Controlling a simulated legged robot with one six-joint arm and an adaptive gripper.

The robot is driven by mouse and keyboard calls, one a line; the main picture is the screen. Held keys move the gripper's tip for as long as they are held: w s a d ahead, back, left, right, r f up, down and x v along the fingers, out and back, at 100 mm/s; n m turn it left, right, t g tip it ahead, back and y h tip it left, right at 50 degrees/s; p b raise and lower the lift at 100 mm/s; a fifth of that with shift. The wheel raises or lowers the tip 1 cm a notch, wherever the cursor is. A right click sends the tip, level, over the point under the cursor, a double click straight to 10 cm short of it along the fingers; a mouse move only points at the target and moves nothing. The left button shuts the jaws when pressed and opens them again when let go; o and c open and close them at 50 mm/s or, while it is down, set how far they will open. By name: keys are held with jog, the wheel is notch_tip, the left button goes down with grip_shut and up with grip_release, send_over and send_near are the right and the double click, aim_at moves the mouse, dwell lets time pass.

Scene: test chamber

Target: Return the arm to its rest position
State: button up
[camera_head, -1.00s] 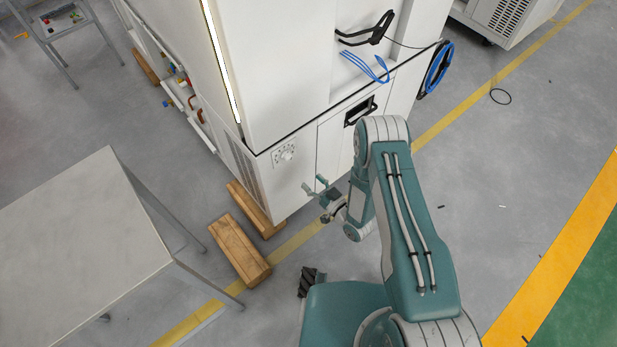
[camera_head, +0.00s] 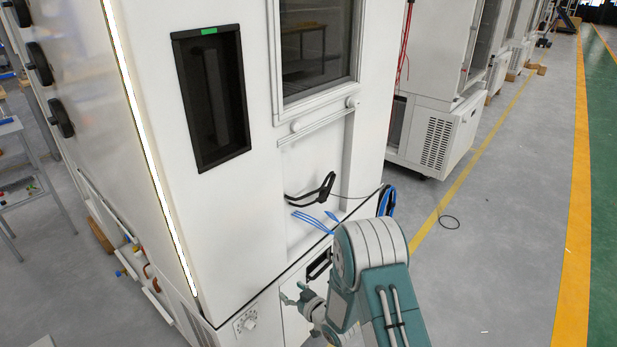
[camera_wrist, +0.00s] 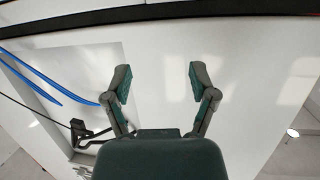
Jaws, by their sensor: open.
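My gripper (camera_head: 294,296) is in front of the lower part of a large white test chamber (camera_head: 262,200). In the wrist view my gripper (camera_wrist: 157,82) has its two fingers spread apart with nothing between them, and the chamber's white panel (camera_wrist: 240,70) fills the view behind them. My arm is bent, with its teal and white elbow at the bottom of the head view. Whether any finger touches the chamber cannot be told.
A black handle (camera_head: 318,265) is on the chamber's lower front near my arm. Blue cables (camera_head: 312,219) and a black bracket (camera_head: 312,190) sit above it. Another white cabinet (camera_head: 437,135) stands behind at right. The grey floor (camera_head: 490,220) at right is mostly clear.

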jog(key=w+d+r+m+h, duration=0.15)
jog(key=d+r+h, duration=0.4)
jog(key=r, duration=0.85)
jog(key=s+d+r+m+g+h, duration=0.1)
jog(key=s+d+r+m+h, duration=0.3)
jog(key=d+r, duration=0.6)
jog(key=s+d+r+g, duration=0.1)
jog(key=s+r, duration=0.2)
jog(key=s, duration=0.6)
jog(key=s+d+r+m+g, duration=0.1)
jog(key=s+d+r+g, duration=0.1)
jog(key=s, duration=0.8)
jog(key=s+d+r+m+g, duration=0.1)
jog(key=s+r, duration=0.4)
jog(key=s, duration=0.5)
jog(key=shift+d+g, duration=0.25)
jog(key=shift+g, duration=0.15)
